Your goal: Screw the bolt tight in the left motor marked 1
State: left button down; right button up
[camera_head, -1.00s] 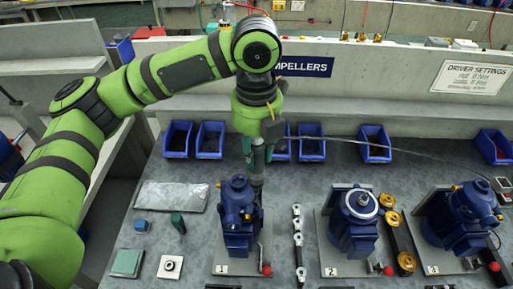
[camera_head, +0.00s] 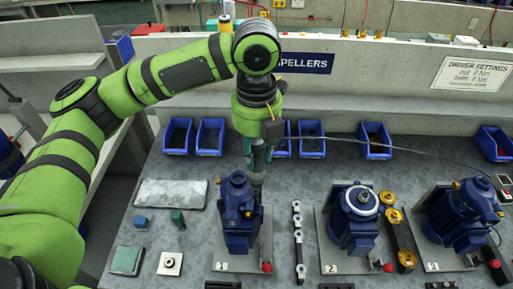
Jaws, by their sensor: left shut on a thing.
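The left motor marked 1 (camera_head: 240,208) is a blue pump motor standing on a grey plate, with its number tag (camera_head: 221,265) at the front. My left gripper (camera_head: 256,160) points straight down just behind and to the right of the top of this motor. It is shut on a dark green and grey driver (camera_head: 257,178), whose lower end reaches down at the motor's back right side. The bolt itself is hidden, so I cannot tell whether the driver tip touches it. My right gripper is not in view.
Motor 2 (camera_head: 353,220) and motor 3 (camera_head: 460,216) stand to the right. A strip of ring-shaped parts (camera_head: 298,235) lies between motors 1 and 2. Blue bins (camera_head: 211,137) line the back. A red knob (camera_head: 267,267) sits on plate 1's front corner. A cable runs right from the driver.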

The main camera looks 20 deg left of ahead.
pick_arm(q)
jog(key=shift+p, duration=0.45)
jog(key=shift+f+p, duration=0.4)
jog(key=shift+p, duration=0.05)
dwell(1.1)
jog(key=shift+f+p, duration=0.15)
jog(key=shift+p, duration=1.3)
dwell(2.3)
dwell(0.3)
